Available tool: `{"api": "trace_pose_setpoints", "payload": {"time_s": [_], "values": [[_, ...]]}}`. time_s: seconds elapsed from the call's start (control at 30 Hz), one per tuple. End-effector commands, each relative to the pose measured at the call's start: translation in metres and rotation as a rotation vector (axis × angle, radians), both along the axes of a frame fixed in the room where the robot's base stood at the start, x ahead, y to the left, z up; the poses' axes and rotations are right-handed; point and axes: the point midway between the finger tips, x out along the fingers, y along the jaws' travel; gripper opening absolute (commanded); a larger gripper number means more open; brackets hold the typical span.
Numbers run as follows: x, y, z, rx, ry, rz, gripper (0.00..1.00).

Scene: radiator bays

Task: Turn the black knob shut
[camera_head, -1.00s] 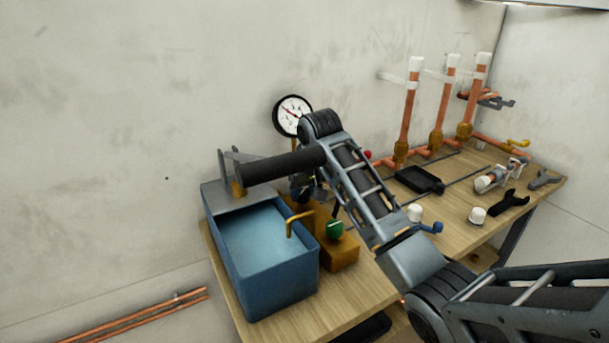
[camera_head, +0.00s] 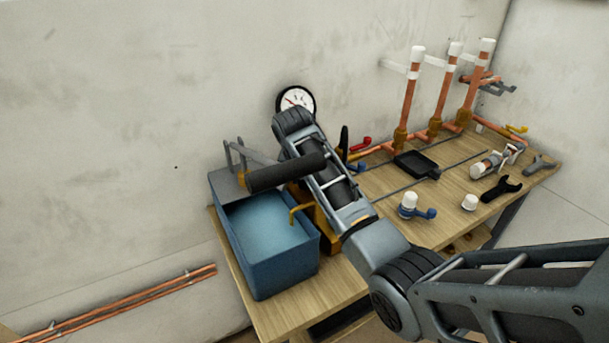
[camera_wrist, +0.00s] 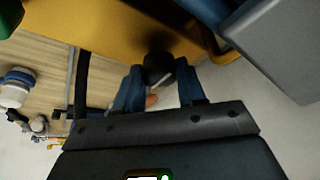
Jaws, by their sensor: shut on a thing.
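The black knob (camera_wrist: 158,66) shows in the wrist view against the yellow-brown block (camera_wrist: 110,32), with a white mark on its face. My gripper (camera_wrist: 158,80) has its two blue fingers on either side of the knob, shut on it. In the head view my forearm hides both my gripper and the knob. A green knob (camera_wrist: 10,14) shows at the top left corner of the wrist view.
A blue tank (camera_head: 285,262) with a black-gripped lever (camera_head: 287,172) stands at the bench's left end, close to my arm. A pressure gauge (camera_head: 296,101) is behind.

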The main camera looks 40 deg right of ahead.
Motion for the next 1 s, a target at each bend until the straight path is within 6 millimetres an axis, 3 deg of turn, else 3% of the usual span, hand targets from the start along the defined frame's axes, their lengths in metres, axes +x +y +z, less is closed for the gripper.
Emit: {"api": "trace_pose_setpoints", "payload": {"time_s": [0.5,0.53,0.77,1.0], "values": [[0.0007,-0.0012,0.0013,-0.002,-0.003,-0.019,0.09],[0.0006,-0.0013,0.0013,-0.002,-0.003,-0.019,0.43],[0.0004,-0.0007,0.0008,-0.001,-0.002,-0.018,0.64],[0.0003,-0.0001,0.0012,0.0,-0.002,-0.017,0.64]]}}
